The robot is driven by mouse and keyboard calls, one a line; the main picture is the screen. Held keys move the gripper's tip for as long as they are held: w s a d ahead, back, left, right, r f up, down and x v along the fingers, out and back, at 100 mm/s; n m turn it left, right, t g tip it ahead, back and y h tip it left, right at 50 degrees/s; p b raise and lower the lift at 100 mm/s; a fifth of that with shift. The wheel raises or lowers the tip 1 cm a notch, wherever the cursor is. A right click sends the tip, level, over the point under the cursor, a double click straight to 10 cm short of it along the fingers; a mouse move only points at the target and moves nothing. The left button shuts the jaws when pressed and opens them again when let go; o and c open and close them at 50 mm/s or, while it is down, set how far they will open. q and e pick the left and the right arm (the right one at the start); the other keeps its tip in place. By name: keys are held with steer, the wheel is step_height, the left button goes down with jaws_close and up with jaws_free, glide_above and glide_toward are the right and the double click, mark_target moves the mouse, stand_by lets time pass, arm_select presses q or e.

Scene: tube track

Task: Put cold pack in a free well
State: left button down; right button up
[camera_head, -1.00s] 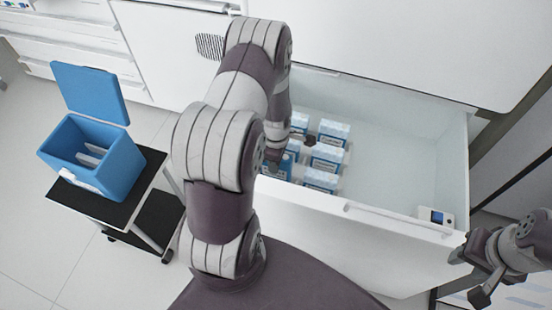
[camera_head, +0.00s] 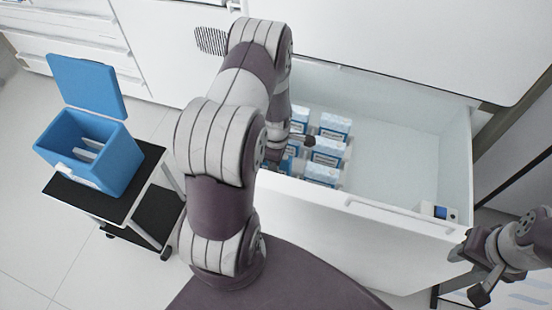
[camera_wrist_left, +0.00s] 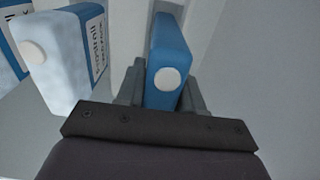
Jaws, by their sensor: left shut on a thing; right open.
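A blue cold pack with a round white cap (camera_wrist_left: 168,50) is upright between the fingers of my left gripper (camera_wrist_left: 162,88) in the left wrist view. That gripper is shut on it. In the head view my left gripper (camera_head: 300,141) is inside the open drawer (camera_head: 385,150), at its left end beside the boxes, and my arm hides part of that end. An open blue cooler (camera_head: 112,166) with pale slabs (camera_head: 88,149) inside stands at the left; its wells cannot be told apart clearly. My right gripper (camera_head: 480,275) is open and empty outside the drawer's right front corner.
Several white-and-blue boxes (camera_head: 326,150) stand in the drawer; a labelled one (camera_wrist_left: 65,55) is close left of the held pack in the wrist view. A small white-and-blue device (camera_head: 438,211) is at the drawer's front right. The cooler stands on a black-topped cart (camera_head: 88,198). The drawer's right half is mostly clear.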

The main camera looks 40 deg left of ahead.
arm_select(q)
steer(key=shift+f, duration=0.25)
steer(key=c, duration=0.6)
jaws_free()
steer(key=shift+c, duration=0.2)
step_height(320, 180, up, 13)
steer(key=p, duration=0.3)
steer(key=shift+f, duration=0.15)
